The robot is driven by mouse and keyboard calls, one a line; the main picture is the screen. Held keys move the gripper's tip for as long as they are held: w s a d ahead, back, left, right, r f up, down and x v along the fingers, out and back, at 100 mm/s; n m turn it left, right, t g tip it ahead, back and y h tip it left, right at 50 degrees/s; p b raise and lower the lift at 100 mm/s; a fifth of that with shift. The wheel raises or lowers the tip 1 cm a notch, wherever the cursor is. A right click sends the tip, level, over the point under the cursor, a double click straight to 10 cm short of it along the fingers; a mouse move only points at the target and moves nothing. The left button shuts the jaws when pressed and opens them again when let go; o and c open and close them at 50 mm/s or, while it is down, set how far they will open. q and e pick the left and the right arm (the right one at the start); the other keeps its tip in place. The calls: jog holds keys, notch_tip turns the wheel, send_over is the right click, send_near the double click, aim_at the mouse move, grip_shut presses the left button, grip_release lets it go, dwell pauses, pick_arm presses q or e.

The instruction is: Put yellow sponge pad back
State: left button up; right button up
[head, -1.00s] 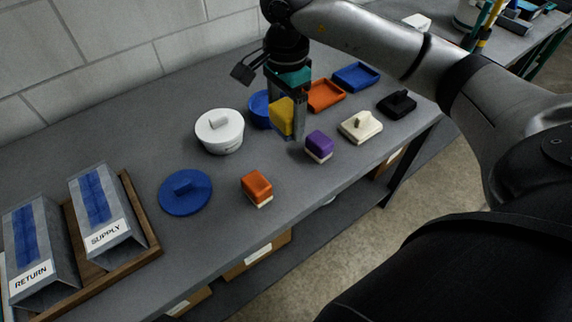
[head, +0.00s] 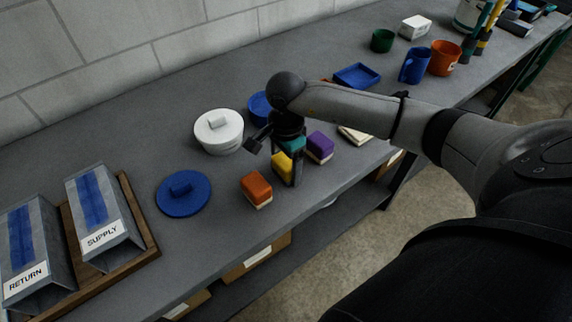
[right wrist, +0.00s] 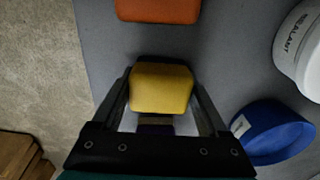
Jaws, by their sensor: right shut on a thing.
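The yellow sponge pad (head: 281,165) is between the jaws of my right gripper (head: 289,174), which is shut on it. It is low over the bench, between the orange sponge pad (head: 256,187) and the purple sponge pad (head: 320,146). I cannot tell whether it touches the bench. In the right wrist view the yellow pad (right wrist: 160,88) fills the space between the fingers, with the orange pad (right wrist: 158,9) beyond it and apart. The purple pad is partly hidden there. My left gripper is not in view.
A blue lid (head: 184,194) lies left of the orange pad. A white lidded pot (head: 219,132) and a blue pot (head: 259,107) stand behind. A cream block (head: 355,135) is partly behind my arm. The bench's front edge is close to the pads.

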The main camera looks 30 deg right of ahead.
aim_at(286, 160)
jog(key=shift+f, duration=0.15)
jog(key=o, duration=1.1)
notch_tip(286, 160, up, 12)
jog(key=shift+r+p, duration=0.25)
jog(key=shift+p, duration=0.15)
